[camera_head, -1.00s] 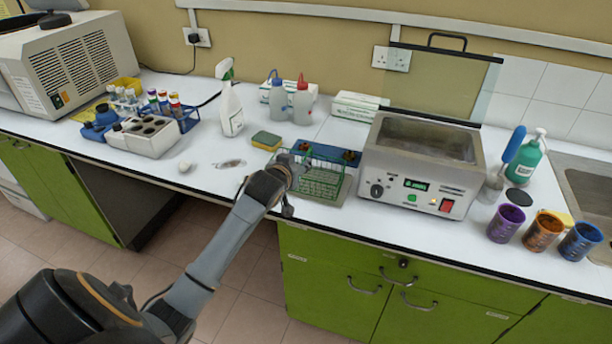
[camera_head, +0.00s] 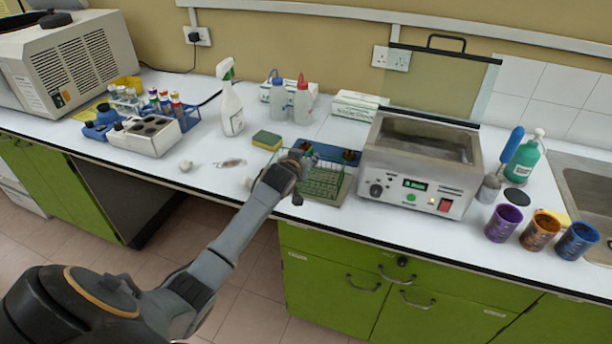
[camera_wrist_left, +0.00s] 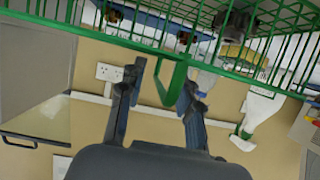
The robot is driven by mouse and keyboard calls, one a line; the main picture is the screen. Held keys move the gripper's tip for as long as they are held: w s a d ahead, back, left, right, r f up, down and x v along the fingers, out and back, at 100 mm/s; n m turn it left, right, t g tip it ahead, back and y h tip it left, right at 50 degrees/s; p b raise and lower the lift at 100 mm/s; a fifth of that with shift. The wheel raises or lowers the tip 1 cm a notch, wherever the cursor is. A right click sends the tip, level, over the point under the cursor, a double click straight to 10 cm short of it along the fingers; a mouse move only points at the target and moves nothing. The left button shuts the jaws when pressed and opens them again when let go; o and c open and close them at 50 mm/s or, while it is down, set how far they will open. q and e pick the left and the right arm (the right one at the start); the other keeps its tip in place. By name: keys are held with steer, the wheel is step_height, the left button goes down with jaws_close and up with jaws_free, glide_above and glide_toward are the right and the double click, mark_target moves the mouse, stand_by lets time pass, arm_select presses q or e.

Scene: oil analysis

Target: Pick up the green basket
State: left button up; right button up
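My right gripper is in neither view.
The heating bath (camera_head: 420,170) stands close right of the basket. A yellow-green sponge (camera_head: 267,140), a spray bottle (camera_head: 230,105) and two wash bottles (camera_head: 290,100) stand behind and left. Purple, orange and blue cups (camera_head: 540,232) are at the right. The counter's front edge is just before the basket.

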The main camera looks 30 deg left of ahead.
arm_select(q)
jaws_close()
steer(key=shift+r, duration=0.1)
